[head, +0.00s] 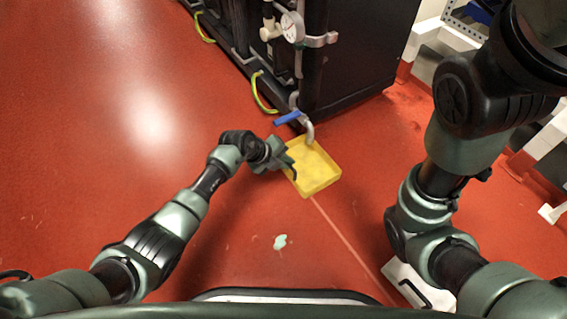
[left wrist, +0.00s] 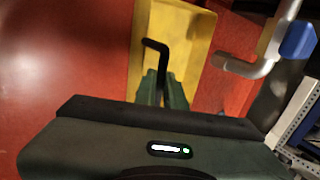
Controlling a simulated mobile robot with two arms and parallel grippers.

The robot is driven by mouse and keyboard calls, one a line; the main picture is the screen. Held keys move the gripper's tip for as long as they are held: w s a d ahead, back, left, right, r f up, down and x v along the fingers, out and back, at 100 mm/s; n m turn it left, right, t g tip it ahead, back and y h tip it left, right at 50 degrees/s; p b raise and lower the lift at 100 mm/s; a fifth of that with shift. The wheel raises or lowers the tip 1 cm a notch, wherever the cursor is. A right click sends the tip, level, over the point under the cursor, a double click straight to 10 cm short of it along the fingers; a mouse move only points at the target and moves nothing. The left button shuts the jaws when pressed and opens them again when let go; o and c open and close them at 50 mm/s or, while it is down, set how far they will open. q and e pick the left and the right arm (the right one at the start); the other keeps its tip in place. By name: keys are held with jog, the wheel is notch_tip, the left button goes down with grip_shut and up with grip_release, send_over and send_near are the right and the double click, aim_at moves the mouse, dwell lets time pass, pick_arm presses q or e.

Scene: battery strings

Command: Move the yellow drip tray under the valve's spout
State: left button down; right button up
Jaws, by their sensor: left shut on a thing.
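The yellow drip tray (head: 318,172) is on the red floor in front of the dark cabinet. The grey spout (head: 309,133) of the valve, with a blue lever (head: 288,118), overlaps the tray's far edge in the head view. In the left wrist view the spout's end (left wrist: 228,62) appears just right of the tray. My right gripper is out of view.
The black cabinet (head: 360,50) with pipes and a gauge (head: 292,27) stands behind the tray. A pale spot (head: 280,241) marks the floor nearer me. A white case (head: 405,287) is beside my right arm. The floor at left is clear.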

pick_arm(q)
jog(key=c, duration=1.4)
grip_release()
